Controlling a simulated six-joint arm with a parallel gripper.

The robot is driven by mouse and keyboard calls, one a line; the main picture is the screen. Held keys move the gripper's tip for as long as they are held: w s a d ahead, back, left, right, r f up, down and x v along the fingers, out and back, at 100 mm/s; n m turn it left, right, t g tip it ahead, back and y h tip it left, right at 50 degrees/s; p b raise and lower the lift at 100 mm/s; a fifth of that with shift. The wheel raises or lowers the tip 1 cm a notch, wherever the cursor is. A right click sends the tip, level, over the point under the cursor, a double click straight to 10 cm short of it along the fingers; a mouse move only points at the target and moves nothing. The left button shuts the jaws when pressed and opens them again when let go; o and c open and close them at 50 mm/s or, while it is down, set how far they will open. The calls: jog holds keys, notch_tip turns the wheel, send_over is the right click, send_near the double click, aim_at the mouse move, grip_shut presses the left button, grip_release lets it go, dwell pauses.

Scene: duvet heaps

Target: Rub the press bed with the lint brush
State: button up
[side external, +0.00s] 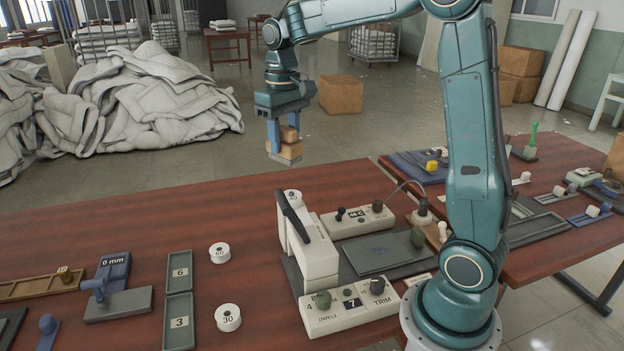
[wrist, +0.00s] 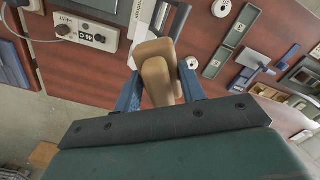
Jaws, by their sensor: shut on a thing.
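My gripper (side external: 283,138) is shut on the lint brush (side external: 286,152), a tan wooden block with a grey pad underneath. It holds the brush in the air above the table's back edge, behind the press. In the wrist view the brush (wrist: 155,78) sits between the blue fingers (wrist: 160,88); its underside is hidden there. The press (side external: 318,255) is a cream body with a black lever. The press bed, a dark grey flat plate (side external: 378,257), lies to its right. The brush is apart from the bed.
Control boxes with knobs stand behind (side external: 358,219) and in front (side external: 350,307) of the bed. White discs (side external: 220,252) and green trays (side external: 179,321) lie left. Duvets (side external: 140,105) are heaped on the floor behind.

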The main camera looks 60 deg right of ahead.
jog(key=s+d+m, duration=0.3)
jog(key=s+d, duration=0.3)
jog(key=s, duration=0.4)
jog(key=s+d+m, duration=0.3)
jog(key=s+d, duration=0.4)
jog(key=s, duration=0.4)
notch_tip(320, 180, down, 22)
jog(key=shift+s+r, duration=0.15)
jog(key=shift+a, duration=0.1)
